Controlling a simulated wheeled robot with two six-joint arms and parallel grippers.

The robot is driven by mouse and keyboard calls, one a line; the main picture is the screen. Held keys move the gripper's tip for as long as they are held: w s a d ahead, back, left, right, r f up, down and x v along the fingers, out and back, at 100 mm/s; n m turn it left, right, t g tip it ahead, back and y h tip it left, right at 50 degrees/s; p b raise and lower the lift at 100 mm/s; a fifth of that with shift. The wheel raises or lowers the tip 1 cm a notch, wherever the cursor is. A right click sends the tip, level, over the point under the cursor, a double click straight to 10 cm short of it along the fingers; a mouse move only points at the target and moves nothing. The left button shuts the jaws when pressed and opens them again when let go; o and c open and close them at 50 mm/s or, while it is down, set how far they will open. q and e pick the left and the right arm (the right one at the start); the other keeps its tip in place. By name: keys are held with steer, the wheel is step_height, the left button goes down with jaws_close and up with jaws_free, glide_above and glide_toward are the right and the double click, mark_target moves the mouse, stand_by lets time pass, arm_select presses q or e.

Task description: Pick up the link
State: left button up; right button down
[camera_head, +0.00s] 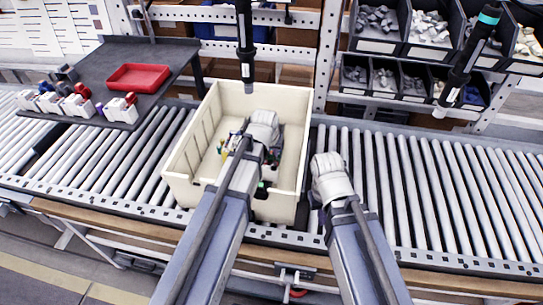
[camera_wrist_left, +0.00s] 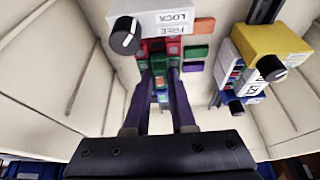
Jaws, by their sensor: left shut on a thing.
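In the left wrist view, the link looks like a white box with a black knob, LOCK and FREE labels, and a column of coloured blocks (camera_wrist_left: 158,83). The two dark purple fingers of my left gripper (camera_wrist_left: 160,72) are shut on this column, inside the crate. In the head view my left arm reaches down into the cream crate (camera_head: 182,165) and hides most of the link. A second similar piece with a yellow box (camera_wrist_left: 272,40) lies to the right in the wrist view. My right arm's wrist (camera_head: 331,176) is right of the crate; its fingers are hidden.
The crate stands on a roller conveyor (camera_head: 430,190). A dark tray table (camera_head: 165,55) with a red tray (camera_head: 139,77) and several small pieces is at left. Two hanging screwdrivers (camera_head: 245,40) (camera_head: 468,65) dangle overhead. Parts bins (camera_head: 376,45) are at back right. The crate walls surround my left gripper.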

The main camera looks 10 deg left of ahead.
arm_select(q)
jaws_close()
steer(key=shift+r, duration=0.1)
stand_by(0.3)
step_height(320, 180, up, 10)
steer(key=p, duration=1)
steer(key=b, duration=0.5)
glide_above(271, 154)
steer(key=w, duration=0.1)
step_height(271, 154, down, 6)
steer(key=shift+r, duration=0.35)
